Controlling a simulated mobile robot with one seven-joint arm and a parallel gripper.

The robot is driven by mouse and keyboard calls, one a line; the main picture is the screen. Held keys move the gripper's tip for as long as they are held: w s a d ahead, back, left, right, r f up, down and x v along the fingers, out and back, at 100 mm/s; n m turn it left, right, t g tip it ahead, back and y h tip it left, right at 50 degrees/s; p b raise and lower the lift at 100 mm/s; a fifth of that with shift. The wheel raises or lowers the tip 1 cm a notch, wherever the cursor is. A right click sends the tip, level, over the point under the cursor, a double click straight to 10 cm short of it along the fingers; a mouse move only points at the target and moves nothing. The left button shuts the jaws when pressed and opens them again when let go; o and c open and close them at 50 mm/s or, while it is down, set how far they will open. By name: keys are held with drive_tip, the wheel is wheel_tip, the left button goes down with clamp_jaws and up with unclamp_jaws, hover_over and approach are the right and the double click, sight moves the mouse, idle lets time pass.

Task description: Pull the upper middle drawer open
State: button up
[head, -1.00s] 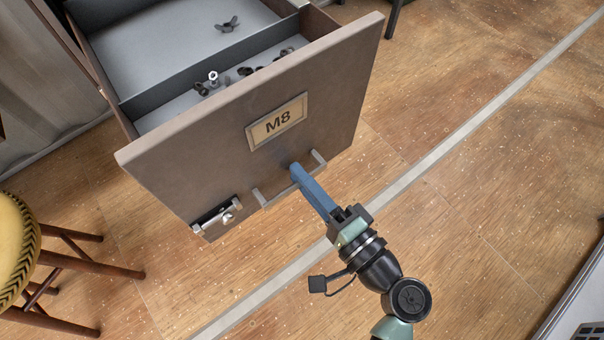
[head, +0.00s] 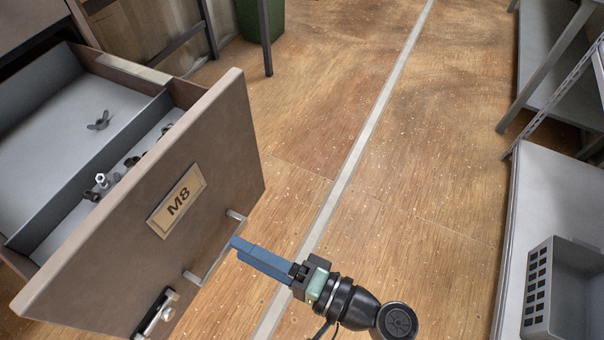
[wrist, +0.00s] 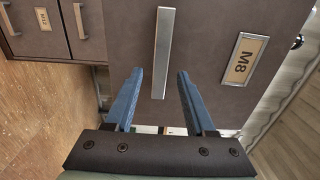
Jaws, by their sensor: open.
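The drawer (head: 226,150) labelled M8 stands pulled out, its inside and divider showing in the head view. Its front also fills much of the wrist view (wrist: 205,50). Its bar handle (head: 214,252) is on the lower part of the front; it shows in the wrist view (wrist: 162,55) as a pale bar. My gripper (head: 236,243) is close to the handle. In the wrist view, its two blue fingers (wrist: 160,75) are apart, one on each side of the handle's lower end, with gaps between. It holds nothing.
Wing nuts and bolts (head: 102,182) lie in the drawer. Floor to the right is open up to a low surface with a grey basket (head: 562,288). A green bin (head: 262,18) stands behind.

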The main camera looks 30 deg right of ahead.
drive_tip(key=v, duration=0.9)
drive_tip(key=shift+s+p, duration=0.15)
drive_tip(key=shift+p, duration=0.15)
drive_tip(key=shift+d, duration=0.1)
